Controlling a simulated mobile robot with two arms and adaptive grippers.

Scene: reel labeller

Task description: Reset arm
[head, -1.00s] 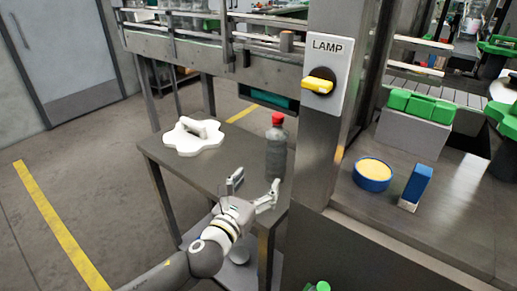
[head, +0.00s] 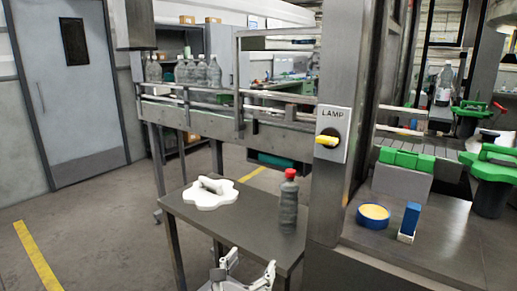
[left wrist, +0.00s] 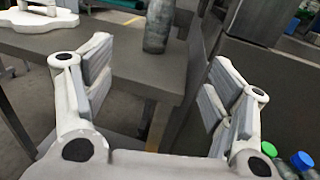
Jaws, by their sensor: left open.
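My left gripper (head: 246,274) is at the bottom of the head view, in front of the near edge of the small grey table (head: 240,224). Its two fingers are spread wide with nothing between them; the left wrist view shows the same open gripper (left wrist: 155,95). A grey bottle with a red cap (head: 288,205) stands upright on the table, beyond the fingers and apart from them. Its lower part shows in the left wrist view (left wrist: 159,25). My right gripper is in neither view.
A white lobed plate with a handle (head: 210,193) lies on the table's left. A post with a yellow LAMP switch (head: 327,141) rises right of the table. The right counter holds a blue tub (head: 373,215) and a blue-and-white box (head: 409,222). Bottle caps (left wrist: 286,156) show low at right.

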